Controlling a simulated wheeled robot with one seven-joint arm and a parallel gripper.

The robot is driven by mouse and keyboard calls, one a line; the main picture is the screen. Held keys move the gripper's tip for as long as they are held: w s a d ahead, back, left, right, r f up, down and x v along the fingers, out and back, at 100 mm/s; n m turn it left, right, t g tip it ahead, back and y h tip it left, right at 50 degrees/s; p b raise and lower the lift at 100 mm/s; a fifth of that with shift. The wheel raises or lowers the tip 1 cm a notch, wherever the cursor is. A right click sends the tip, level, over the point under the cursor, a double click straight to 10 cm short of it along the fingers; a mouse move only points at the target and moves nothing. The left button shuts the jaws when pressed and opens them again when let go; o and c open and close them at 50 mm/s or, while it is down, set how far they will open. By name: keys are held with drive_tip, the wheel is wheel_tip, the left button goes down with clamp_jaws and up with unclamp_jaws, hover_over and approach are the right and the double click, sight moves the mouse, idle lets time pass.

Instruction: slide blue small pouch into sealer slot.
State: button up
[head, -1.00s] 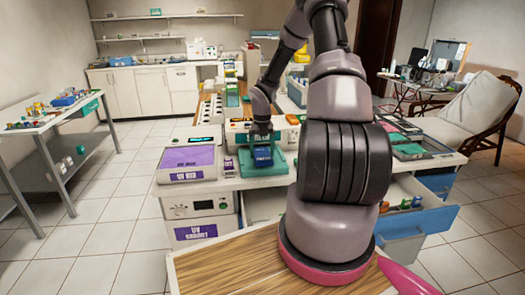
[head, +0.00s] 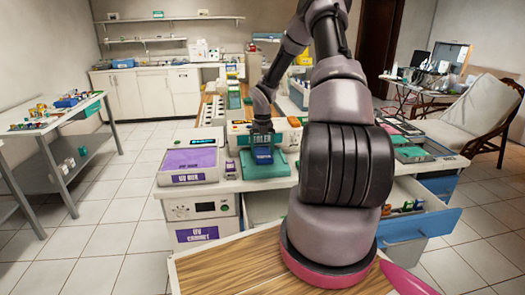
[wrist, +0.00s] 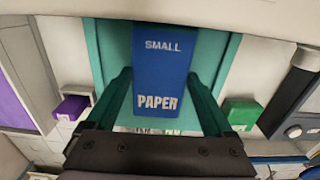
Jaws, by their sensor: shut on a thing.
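The blue small pouch (head: 263,155), a flat piece lettered SMALL PAPER, is held in my gripper (head: 262,136) in the head view. In the wrist view the pouch (wrist: 162,70) lies between the two green fingers of my gripper (wrist: 160,108), its lettering facing the camera. A green tray-like surface (head: 281,169) is under and behind the pouch. A white machine (head: 239,129), possibly the sealer, stands just behind my gripper. Its slot cannot be made out, and whether the pouch touches the green surface is unclear.
A purple-topped box (head: 188,159) stands left of the pouch, above a UV cabinet (head: 197,208). An open drawer with blue sides (head: 422,220) sticks out at the right. Green and dark trays (head: 411,152) lie on the right counter.

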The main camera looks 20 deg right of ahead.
idle(0.4)
drive_tip(key=o, duration=1.1)
drive_tip(key=shift+o, duration=0.2)
drive_tip(key=s+a+r+m, duration=0.2)
drive_tip(key=r+m, duration=0.2)
drive_tip(key=r, duration=0.4)
drive_tip(key=s+a+r+m+t+h, duration=0.1)
drive_tip(key=s+a+r+m, duration=0.15)
drive_tip(key=r, duration=0.55)
drive_tip(key=s+a+r+m, duration=0.15)
drive_tip(key=r+m, duration=0.25)
drive_tip(key=r, duration=0.5)
drive_tip(key=s+a+r+m+t+y, duration=0.1)
drive_tip(key=s+a+r+m+t, duration=0.1)
drive_tip(key=s+r+m, duration=0.3)
drive_tip(key=s+a+r+m+t+y, duration=0.1)
drive_tip(key=s+a+r+m, duration=0.4)
drive_tip(key=s+m, duration=0.7)
drive_tip(key=s+a+r+m+t+y, duration=0.1)
drive_tip(key=s+a+r+m+t, duration=0.2)
drive_tip(key=s+r+m, duration=0.2)
drive_tip(key=s+m, duration=0.3)
drive_tip(key=m, duration=0.1)
drive_tip(key=shift+s+a, duration=0.15)
drive_tip(key=shift+a, duration=0.2)
